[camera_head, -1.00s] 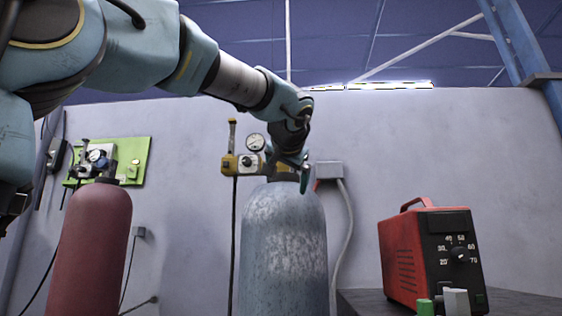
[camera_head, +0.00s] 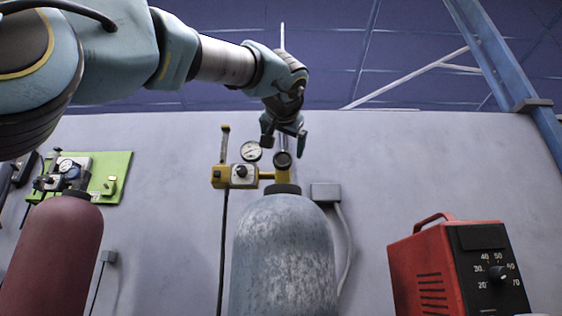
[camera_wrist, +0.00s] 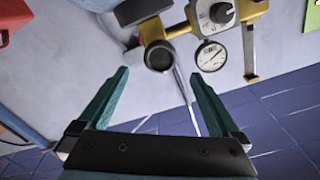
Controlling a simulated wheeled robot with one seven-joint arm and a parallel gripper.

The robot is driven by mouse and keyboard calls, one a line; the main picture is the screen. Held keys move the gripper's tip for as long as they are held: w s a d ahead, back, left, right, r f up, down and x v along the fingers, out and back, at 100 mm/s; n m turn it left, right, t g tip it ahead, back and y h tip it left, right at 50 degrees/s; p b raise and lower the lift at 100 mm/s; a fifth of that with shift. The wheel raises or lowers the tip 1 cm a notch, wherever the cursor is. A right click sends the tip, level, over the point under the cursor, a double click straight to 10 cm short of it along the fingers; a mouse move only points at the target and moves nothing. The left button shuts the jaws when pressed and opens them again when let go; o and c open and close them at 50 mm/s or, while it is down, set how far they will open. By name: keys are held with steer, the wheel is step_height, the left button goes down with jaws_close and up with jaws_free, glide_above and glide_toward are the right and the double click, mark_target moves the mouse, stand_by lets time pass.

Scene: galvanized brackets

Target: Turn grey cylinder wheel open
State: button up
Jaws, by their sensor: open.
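The grey cylinder (camera_head: 285,255) stands upright in the middle of the head view, its paint mottled and worn. Its small round dark wheel (camera_head: 283,159) sits on top of the yellow valve (camera_head: 283,176). My gripper (camera_head: 284,143) is open and empty just above the wheel, fingers pointing down on either side. In the wrist view the wheel (camera_wrist: 159,56) shows as a dark ring, beyond and between the tips of my spread teal gripper fingers (camera_wrist: 158,78). I see no contact between the fingers and the wheel.
A yellow regulator (camera_head: 238,174) with a gauge (camera_head: 251,150) juts left from the valve, close to my gripper. A dark red cylinder (camera_head: 52,255) stands at left and a red machine (camera_head: 455,270) at right. A grey wall box (camera_head: 325,192) is behind.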

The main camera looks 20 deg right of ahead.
mark_target(283, 159)
steer(key=p+x, duration=0.2)
steer(key=x, duration=0.6)
steer(key=shift+w+d, duration=0.15)
steer(key=shift+w, duration=0.2)
steer(key=shift+c, duration=0.2)
steer(key=c, duration=1.3)
steer(key=shift+f, duration=0.1)
